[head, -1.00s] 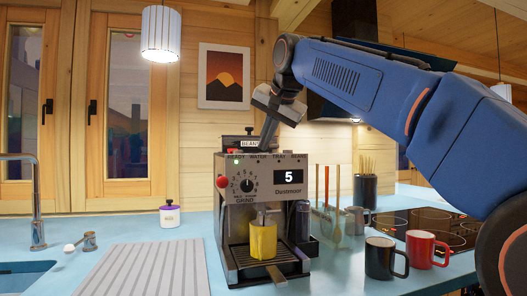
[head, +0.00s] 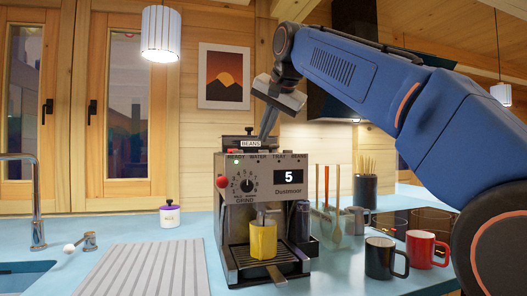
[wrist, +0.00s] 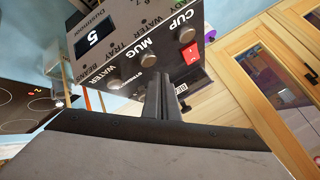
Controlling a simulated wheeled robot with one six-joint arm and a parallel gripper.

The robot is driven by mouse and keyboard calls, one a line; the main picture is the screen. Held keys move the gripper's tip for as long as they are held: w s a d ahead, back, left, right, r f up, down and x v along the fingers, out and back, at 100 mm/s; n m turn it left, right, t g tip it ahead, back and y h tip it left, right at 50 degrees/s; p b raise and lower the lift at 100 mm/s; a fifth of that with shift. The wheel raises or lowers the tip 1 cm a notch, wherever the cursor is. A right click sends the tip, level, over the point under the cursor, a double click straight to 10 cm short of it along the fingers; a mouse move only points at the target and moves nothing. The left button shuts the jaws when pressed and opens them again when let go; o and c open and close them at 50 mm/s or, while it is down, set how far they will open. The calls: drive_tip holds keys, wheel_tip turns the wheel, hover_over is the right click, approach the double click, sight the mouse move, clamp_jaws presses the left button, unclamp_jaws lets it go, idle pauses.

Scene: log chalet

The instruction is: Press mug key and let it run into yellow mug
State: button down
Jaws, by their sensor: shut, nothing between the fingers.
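The coffee machine (head: 232,212) stands on the counter with its green lamp lit and "5" on its display. The yellow mug (head: 263,242) stands upright under the spout on the drip tray; I cannot see inside it or tell whether anything flows. My gripper (head: 264,136) is shut and empty, pointing steeply down over the machine's top. In the wrist view, its fingertips (wrist: 163,82) are near the round mug key (wrist: 150,58), beside the MUG lettering. I cannot tell whether they touch it. The cup key (wrist: 187,35) is farther right.
A black mug (head: 380,258) and a red mug (head: 422,249) stand right of the machine, near the hob. A ribbed board (head: 150,268) lies on the left. The sink tap (head: 36,205) is at far left.

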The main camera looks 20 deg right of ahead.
drive_tip(key=shift+r, duration=2.2)
